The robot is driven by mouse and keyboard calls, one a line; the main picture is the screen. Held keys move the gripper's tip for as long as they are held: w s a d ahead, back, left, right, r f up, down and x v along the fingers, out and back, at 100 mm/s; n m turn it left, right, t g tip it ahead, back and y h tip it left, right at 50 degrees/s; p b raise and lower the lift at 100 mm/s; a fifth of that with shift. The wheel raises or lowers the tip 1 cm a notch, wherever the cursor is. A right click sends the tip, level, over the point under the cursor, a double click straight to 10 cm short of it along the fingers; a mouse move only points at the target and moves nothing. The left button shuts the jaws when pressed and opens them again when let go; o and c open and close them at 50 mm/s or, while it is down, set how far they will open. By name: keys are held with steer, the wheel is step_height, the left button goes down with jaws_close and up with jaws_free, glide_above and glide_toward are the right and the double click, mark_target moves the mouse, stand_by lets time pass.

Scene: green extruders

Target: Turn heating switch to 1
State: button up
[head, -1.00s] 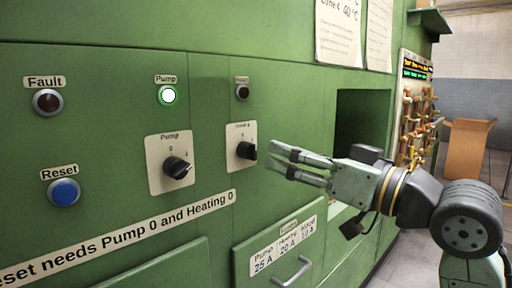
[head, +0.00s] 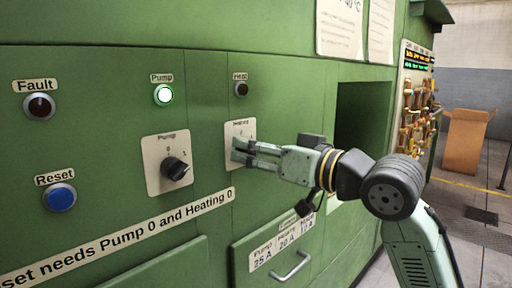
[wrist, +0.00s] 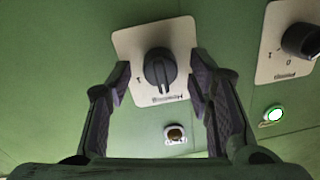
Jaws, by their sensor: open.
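The heating switch is a black rotary knob (wrist: 160,70) on a pale plate; its plate also shows in the head view (head: 232,131), where my gripper hides the knob. My gripper (wrist: 160,73) is open, with one finger on each side of the knob in the wrist view, a gap showing on both sides. In the head view my gripper (head: 242,151) reaches in from the right, its tips in front of the plate. The dark heat lamp (head: 241,89) sits above the switch. I cannot read the knob's setting for certain.
The pump switch (head: 175,168) stands left of the heating plate, with the lit pump lamp (head: 163,95) above it. Further left are the fault lamp (head: 39,106) and blue reset button (head: 59,197). A fuse drawer handle (head: 291,267) projects below my gripper.

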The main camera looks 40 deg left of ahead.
steer(key=shift+c, duration=0.6)
jaws_close()
steer(key=shift+m, duration=0.3)
steer(key=shift+f+m+p, duration=0.1)
steer(key=shift+m+p, duration=4.55)
steer(key=shift+m, duration=1.05)
steer(key=shift+y, duration=0.3)
